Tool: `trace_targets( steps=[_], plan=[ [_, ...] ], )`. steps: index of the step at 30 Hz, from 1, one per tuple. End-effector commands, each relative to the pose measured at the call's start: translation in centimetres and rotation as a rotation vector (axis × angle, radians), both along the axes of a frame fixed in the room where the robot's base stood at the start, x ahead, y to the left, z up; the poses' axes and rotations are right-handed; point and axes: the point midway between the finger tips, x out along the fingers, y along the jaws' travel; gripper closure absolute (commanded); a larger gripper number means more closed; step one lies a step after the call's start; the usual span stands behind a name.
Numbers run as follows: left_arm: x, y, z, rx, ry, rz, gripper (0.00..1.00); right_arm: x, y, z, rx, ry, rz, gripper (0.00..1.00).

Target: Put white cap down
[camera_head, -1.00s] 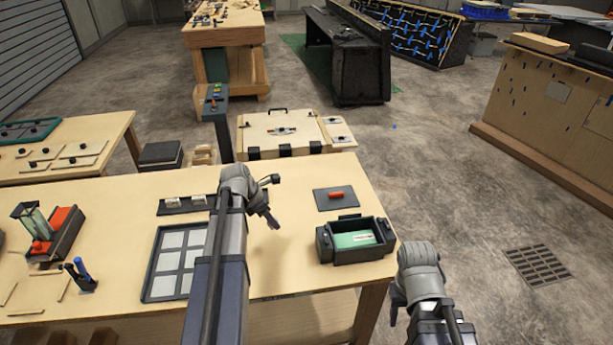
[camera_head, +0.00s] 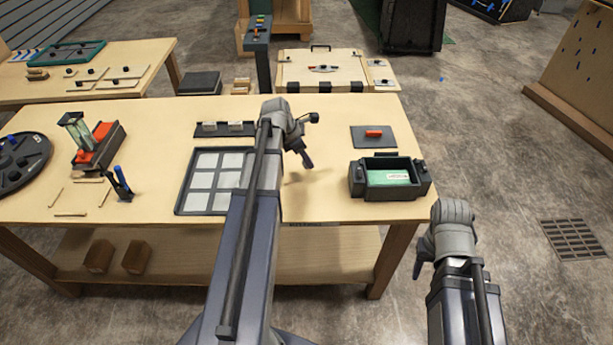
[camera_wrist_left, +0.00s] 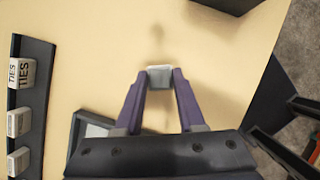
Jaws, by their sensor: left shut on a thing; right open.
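The white cap (camera_wrist_left: 159,78) is pinched between the two purple fingertips of my left gripper (camera_wrist_left: 159,84) in the left wrist view. The cap is above bare tabletop, and a faint shadow lies beyond it. In the head view my left gripper (camera_head: 307,163) hangs over the table, between the grid panel with pale squares (camera_head: 180,203) and the dark box; the cap cannot be made out there. My right gripper (camera_head: 418,268) is open, beyond the table's front right corner, its tips partly hidden.
A dark strip (camera_head: 204,131) with pale caps stands behind the grid panel. The dark box (camera_head: 390,195) has a green inside. A dark plate with a red piece (camera_head: 374,133) lies behind it. A red device (camera_head: 105,132) and blue pens (camera_head: 121,181) stand left.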

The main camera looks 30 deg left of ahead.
Motion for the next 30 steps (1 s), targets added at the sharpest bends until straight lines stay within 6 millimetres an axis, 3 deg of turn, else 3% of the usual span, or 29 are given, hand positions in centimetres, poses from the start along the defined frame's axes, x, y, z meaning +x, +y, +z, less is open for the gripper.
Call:
trace_targets(
  steps=[1, 10, 19, 30],
  plan=[
    [0.0, 0.0, -1.4, 0.0, 0.0, 0.0, 1.0, 0.0, 0.0, -1.4, 0.0, 0.0, 0.0, 0.54],
    [0.0, 0.0, -1.9, 0.0, 0.0, 0.0, 1.0, 0.0, 0.0, -1.9, 0.0, 0.0, 0.0, 0.54],
    [0.0, 0.0, -5.3, 0.0, 0.0, 0.0, 1.0, 0.0, 0.0, -5.3, 0.0, 0.0, 0.0, 0.54],
    [0.0, 0.0, -5.3, 0.0, 0.0, 0.0, 1.0, 0.0, 0.0, -5.3, 0.0, 0.0, 0.0, 0.54]
  ],
)
